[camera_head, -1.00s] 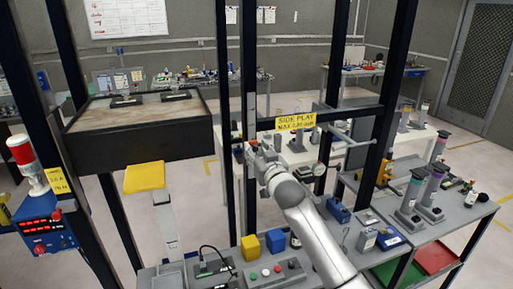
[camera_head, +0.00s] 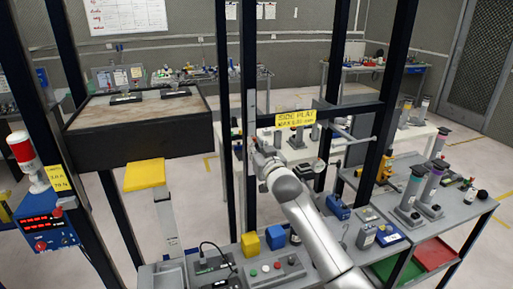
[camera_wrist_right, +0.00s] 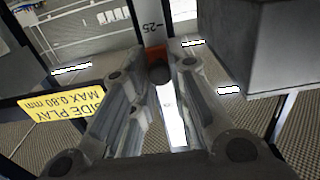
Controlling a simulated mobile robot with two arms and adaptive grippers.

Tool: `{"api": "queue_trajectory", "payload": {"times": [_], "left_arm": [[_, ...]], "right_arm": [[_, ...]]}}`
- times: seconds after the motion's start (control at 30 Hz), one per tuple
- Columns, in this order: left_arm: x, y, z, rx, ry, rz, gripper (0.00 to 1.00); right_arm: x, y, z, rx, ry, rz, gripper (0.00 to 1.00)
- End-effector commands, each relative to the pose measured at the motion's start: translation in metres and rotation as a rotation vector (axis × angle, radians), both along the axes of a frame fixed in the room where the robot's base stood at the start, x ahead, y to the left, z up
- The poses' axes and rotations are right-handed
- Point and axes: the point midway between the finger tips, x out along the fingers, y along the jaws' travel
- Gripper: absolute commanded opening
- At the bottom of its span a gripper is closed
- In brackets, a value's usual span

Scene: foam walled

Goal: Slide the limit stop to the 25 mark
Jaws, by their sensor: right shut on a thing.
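The limit stop (camera_wrist_right: 156,52) is a small orange-red block with a dark round knob, on a pale upright scale. It shows in the right wrist view, just below the printed 25 mark (camera_wrist_right: 153,27). My right gripper (camera_wrist_right: 160,74) is shut on the stop at its knob, one finger on each side. My left gripper is not in view.
A yellow side-play sign (camera_head: 296,119) hangs on the crossbar right of the gripper. A dark box-like platform (camera_head: 140,125) stands to the left. A bench with a button box (camera_head: 275,270) and yellow and blue blocks lies below. Dark frame posts surround the arm.

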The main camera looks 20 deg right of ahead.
Motion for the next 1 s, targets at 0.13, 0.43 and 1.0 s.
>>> {"api": "queue_trajectory", "payload": {"times": [0.13, 0.43, 1.0], "left_arm": [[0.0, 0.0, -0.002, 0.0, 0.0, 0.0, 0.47], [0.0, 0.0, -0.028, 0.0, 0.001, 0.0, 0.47], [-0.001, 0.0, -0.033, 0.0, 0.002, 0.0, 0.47]], "right_arm": [[0.0, 0.0, -0.002, 0.0, 0.0, 0.0, 0.0], [0.0, 0.0, -0.04, 0.002, 0.001, 0.0, 0.0], [0.0, 0.0, -0.051, 0.0, 0.001, -0.001, 0.32]]}}
